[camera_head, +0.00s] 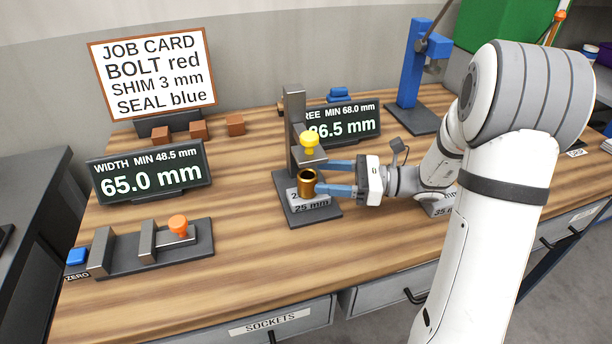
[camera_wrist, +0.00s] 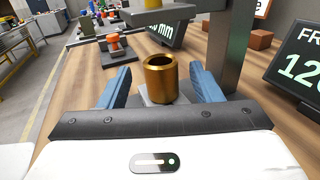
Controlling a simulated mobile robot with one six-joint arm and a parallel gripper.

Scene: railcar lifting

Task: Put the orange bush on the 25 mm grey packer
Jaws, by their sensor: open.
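The orange bush (camera_head: 307,185), a bronze-coloured hollow cylinder, stands upright on the grey packer marked 25 mm (camera_head: 312,206). The packer lies on the dark base of the upright gauge. In the wrist view the bush (camera_wrist: 160,80) is between my two blue fingers, with visible gaps on both sides. My gripper (camera_head: 319,176) is open and comes in from the right, level with the bush; it also shows in the wrist view (camera_wrist: 161,70). The bush's underside and most of the packer are hidden in the wrist view.
The gauge's post (camera_head: 293,125) stands behind the bush, and its yellow-knobbed slide (camera_head: 309,141) is just above it. A readout (camera_head: 345,123) is partly hidden behind. A width gauge (camera_head: 150,250) is at left. Another packer (camera_head: 440,206) lies behind my arm.

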